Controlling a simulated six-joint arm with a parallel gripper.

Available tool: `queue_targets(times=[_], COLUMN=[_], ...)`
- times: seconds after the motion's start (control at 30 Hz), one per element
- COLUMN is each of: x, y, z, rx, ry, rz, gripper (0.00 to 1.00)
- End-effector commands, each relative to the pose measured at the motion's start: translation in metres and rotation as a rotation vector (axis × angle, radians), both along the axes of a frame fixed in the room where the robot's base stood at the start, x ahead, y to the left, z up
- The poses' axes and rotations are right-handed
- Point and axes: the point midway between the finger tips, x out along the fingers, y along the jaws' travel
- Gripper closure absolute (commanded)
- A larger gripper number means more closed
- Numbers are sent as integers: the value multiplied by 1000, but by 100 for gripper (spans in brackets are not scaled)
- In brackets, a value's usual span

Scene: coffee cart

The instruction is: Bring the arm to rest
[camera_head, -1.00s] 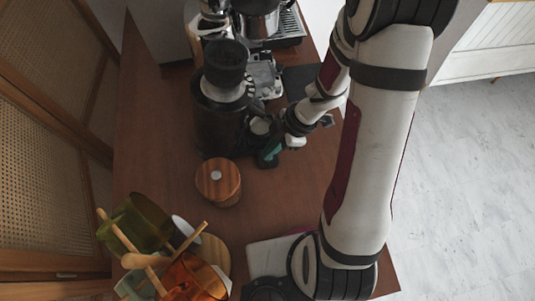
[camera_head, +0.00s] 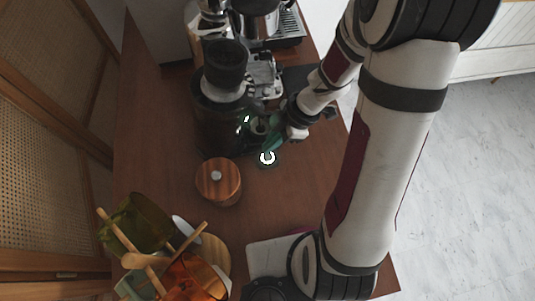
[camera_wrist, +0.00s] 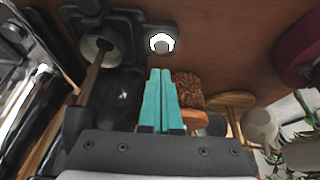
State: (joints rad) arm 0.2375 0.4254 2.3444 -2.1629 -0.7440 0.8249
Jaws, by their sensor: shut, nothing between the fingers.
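My gripper (camera_head: 272,143) has teal fingers and is beside the black coffee grinder (camera_head: 222,112). In the wrist view the teal fingers (camera_wrist: 160,98) are pressed together with nothing between them. A white glowing ring button (camera_head: 267,158) sits on the grinder's front base, just below the fingertips in the head view. It also shows in the wrist view (camera_wrist: 161,43), apart from the fingers. My arm reaches down the right side of the head view and bends back to the grinder.
A wooden-lidded canister (camera_head: 219,180) stands in front of the grinder. Green and orange glass containers with wooden utensils (camera_head: 140,222) are at lower left. A coffee machine (camera_head: 265,15) stands at the back. Bare counter (camera_head: 150,120) lies left of the grinder.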

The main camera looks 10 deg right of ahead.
Motion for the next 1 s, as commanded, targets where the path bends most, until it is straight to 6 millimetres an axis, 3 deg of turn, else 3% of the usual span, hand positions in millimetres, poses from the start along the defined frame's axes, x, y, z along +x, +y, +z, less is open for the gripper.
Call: queue_targets(times=[0.2, 0.57, 0.67, 0.77, 0.87, 0.9, 0.97, 1.0], x=[0, 0, 11, 53, 101, 106, 80, 46], y=[0, 0, -2, -17, -56, -85, -124, -137], z=[15, 15, 19, 39, 89, 117, 148, 155], rx=[0, 0, -15, -73, -166, -218, -288, -320], ry=[-1, 0, -43, -199, -420, -492, -501, -427], rz=[2, 0, -52, -255, -634, -861, -1226, -1454], gripper=[100, 100, 100, 100, 100, 100, 100, 100])
